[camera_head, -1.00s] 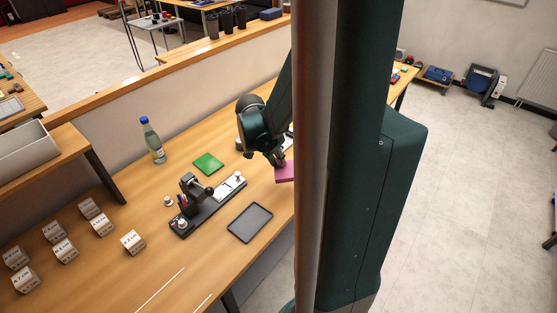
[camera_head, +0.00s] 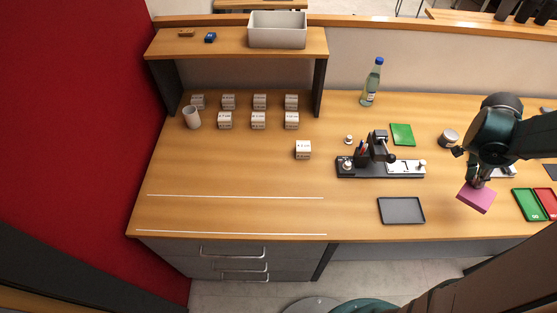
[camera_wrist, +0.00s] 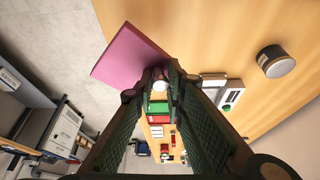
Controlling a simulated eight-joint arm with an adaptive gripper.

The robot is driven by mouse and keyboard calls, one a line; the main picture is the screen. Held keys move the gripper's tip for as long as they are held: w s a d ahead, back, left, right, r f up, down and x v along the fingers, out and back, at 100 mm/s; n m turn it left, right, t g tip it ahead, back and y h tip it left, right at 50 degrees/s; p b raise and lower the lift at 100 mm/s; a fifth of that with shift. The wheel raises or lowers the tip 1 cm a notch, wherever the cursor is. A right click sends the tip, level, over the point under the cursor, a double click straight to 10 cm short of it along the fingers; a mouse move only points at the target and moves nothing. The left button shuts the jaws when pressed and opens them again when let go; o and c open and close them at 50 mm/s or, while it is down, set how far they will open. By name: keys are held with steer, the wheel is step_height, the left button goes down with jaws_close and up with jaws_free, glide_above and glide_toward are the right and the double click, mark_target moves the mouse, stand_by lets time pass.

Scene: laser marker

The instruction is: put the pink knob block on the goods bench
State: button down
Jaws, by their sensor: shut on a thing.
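The pink knob block (camera_head: 476,198) is a flat pink square with a small pale knob. My gripper (camera_head: 476,183) is above it, near the right end of the wooden bench (camera_head: 250,190). In the wrist view the jaws (camera_wrist: 164,80) are shut on the knob (camera_wrist: 160,86), and the pink plate (camera_wrist: 130,57) shows beyond the fingertips. The block looks held over the bench's front area; its exact height is unclear. The frames do not show which surface is the goods bench.
A dark tray (camera_head: 401,210) lies left of the block. Behind it are a black fixture (camera_head: 380,169), a green plate (camera_head: 402,134) and a bottle (camera_head: 372,82). Green (camera_head: 528,204) and red (camera_head: 547,203) trays lie right. Several labelled cubes stand left; the bench's front left is clear.

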step_height(320, 180, up, 10)
steer(key=w+a+n+t, duration=0.1)
steer(key=w+a, duration=0.6)
steer(key=a, duration=0.3)
steer(key=w+a+n, duration=0.2)
steer(key=w+a, duration=0.4)
steer(key=a, duration=0.5)
steer(key=w+a+n+t, duration=0.1)
steer(key=w+a, duration=0.6)
steer(key=a, duration=0.3)
steer(key=w+a+n+t+y+b, duration=0.1)
steer(key=a+n+y, duration=0.15)
steer(key=a, duration=2.15)
steer(key=s+a+n, duration=0.1)
steer(key=s+a, duration=0.2)
steer(key=a, duration=0.8)
steer(key=s+a+n, duration=0.2)
steer(key=s+a, duration=0.1)
steer(key=a, duration=0.7)
step_height(320, 180, down, 11)
steer(key=shift+s+a+t+b, duration=0.25)
steer(key=shift+t+b, duration=0.05)
steer(key=shift+t, duration=0.1)
steer(key=shift+m, duration=0.25)
